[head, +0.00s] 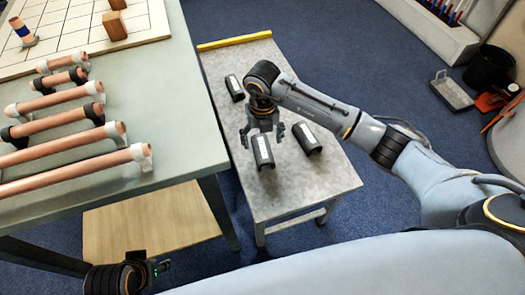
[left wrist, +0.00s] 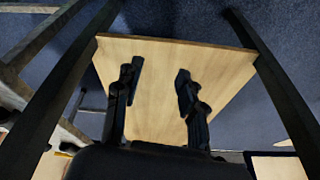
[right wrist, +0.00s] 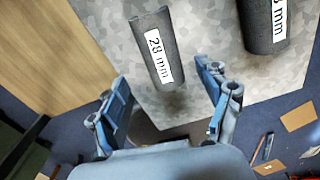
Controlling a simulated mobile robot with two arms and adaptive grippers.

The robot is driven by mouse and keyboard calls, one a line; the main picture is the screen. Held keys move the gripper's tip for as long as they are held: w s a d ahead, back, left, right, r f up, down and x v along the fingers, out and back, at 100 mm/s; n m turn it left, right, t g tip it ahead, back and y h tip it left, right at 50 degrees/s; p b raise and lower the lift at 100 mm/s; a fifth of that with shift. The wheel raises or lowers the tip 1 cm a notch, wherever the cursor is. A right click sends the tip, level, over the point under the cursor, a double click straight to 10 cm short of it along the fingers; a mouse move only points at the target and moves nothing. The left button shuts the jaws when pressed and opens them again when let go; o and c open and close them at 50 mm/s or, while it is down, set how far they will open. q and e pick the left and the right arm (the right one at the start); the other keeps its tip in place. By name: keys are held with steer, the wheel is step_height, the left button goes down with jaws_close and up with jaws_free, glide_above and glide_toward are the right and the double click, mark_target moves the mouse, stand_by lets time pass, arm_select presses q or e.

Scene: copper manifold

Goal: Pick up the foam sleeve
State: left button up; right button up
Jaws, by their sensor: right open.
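Dark grey foam sleeves lie on the low grey table (head: 285,195). One sleeve (head: 262,152) is just in front of my right gripper (head: 262,130), a second sleeve (head: 306,139) is to its right, and a third (head: 235,88) is farther back on the left. In the right wrist view a sleeve labelled "28 mm" (right wrist: 153,50) is ahead, between the lines of the open fingers (right wrist: 163,80). Another sleeve (right wrist: 264,25), its label cut off, is at upper right. My right gripper is empty. My left gripper (left wrist: 158,78) is open and empty above a wooden board.
A workbench (head: 175,95) with several copper pipes in clips (head: 70,122) stands left of the low table. A wooden shelf board (head: 150,222) is beneath it. A yellow strip (head: 235,41) edges the low table's far end. Bins and tools lie far right.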

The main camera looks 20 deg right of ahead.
mark_target(263, 148)
steer(key=shift+f, duration=0.6)
steer(key=f+b, duration=0.1)
steer(key=f, duration=0.2)
steer(key=shift+w+d+f, duration=0.1)
steer(key=shift+w+f, duration=0.1)
steer(key=shift+f, duration=0.8)
arm_select(q)
steer(key=v, duration=0.3)
steer(key=shift+s+r, duration=0.1)
steer(key=shift+r, duration=0.05)
arm_select(e)
steer(key=c, duration=1.1)
